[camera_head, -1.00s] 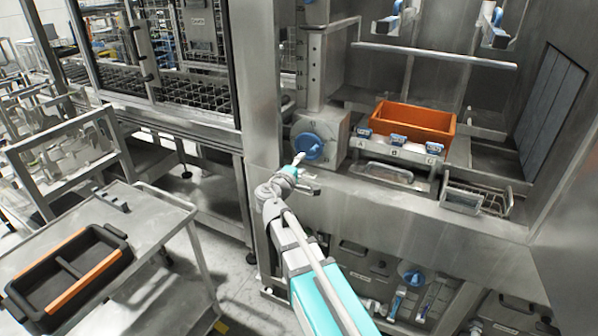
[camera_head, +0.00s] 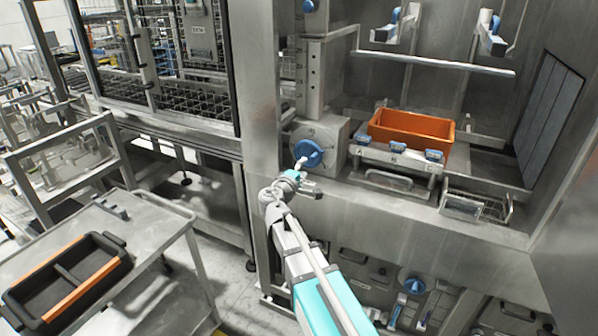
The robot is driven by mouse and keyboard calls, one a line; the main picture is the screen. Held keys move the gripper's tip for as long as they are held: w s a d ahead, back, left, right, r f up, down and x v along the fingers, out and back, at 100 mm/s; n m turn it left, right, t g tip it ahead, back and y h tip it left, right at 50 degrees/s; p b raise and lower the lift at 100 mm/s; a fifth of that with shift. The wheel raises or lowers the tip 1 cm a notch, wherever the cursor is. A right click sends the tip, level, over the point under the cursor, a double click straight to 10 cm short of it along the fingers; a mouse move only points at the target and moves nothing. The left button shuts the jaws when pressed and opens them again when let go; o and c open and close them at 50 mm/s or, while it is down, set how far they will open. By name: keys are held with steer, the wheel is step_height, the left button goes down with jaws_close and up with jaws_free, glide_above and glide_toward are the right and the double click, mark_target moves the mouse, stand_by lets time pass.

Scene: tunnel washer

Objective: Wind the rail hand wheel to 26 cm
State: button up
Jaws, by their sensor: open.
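The rail hand wheel (camera_head: 310,150) is a round blue knob on the front of a grey metal box at the foot of an upright scale column (camera_head: 313,80). The scale's marks are too small to read. The rail (camera_head: 435,62) is a pale horizontal bar to the right of the column. My gripper (camera_head: 300,164) is at the lower left edge of the wheel, its tip pointing up at it. The jaws are open. The fingertips are small and overlap the wheel's edge, so I cannot tell whether they touch it.
An orange bin (camera_head: 412,133) stands right of the wheel, behind several blue-topped latches (camera_head: 398,147). A wire basket (camera_head: 478,205) sits at the right of the ledge. A cart (camera_head: 150,235) with a black and orange tote (camera_head: 68,285) stands lower left.

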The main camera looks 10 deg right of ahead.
mark_target(312, 160)
steer(key=shift+x, duration=4.05)
steer(key=c, duration=0.8)
steer(key=shift+s+f, duration=0.1)
steer(key=shift+f, duration=0.05)
steer(key=shift+d+f+b, duration=0.1)
steer(key=shift+f+b, duration=0.5)
steer(key=shift+b, duration=0.2)
steer(key=shift+f, duration=0.15)
